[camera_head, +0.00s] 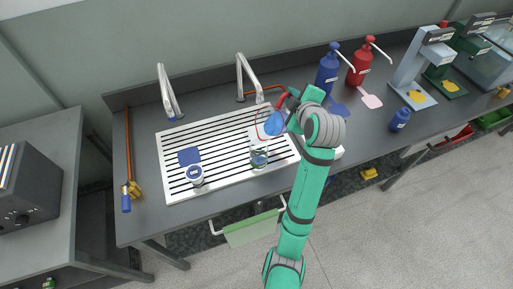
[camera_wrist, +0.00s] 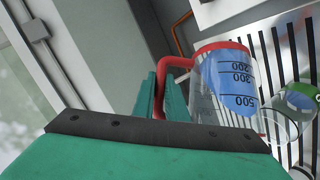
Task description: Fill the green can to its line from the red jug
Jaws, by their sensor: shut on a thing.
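My gripper (camera_head: 291,104) is shut on the red handle of the clear jug (camera_head: 273,123), which holds blue liquid. The jug is held over the right part of the drain rack and looks tilted. In the wrist view the jug (camera_wrist: 228,80) has a red edge and handle and black marks; my fingers (camera_wrist: 168,95) are at its handle. A clear vessel with green on it, apparently the green can (camera_head: 259,160), stands on the rack just below the jug. It also shows in the wrist view (camera_wrist: 299,101), partly cut off. Its line and any stream of liquid cannot be made out.
A white-and-blue can (camera_head: 195,175) and a blue pad (camera_head: 189,156) are on the slotted rack (camera_head: 180,187). Two taps (camera_head: 246,76) (camera_head: 167,91) rise behind it. Blue (camera_head: 327,70) and red (camera_head: 360,66) pump bottles stand at the right back.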

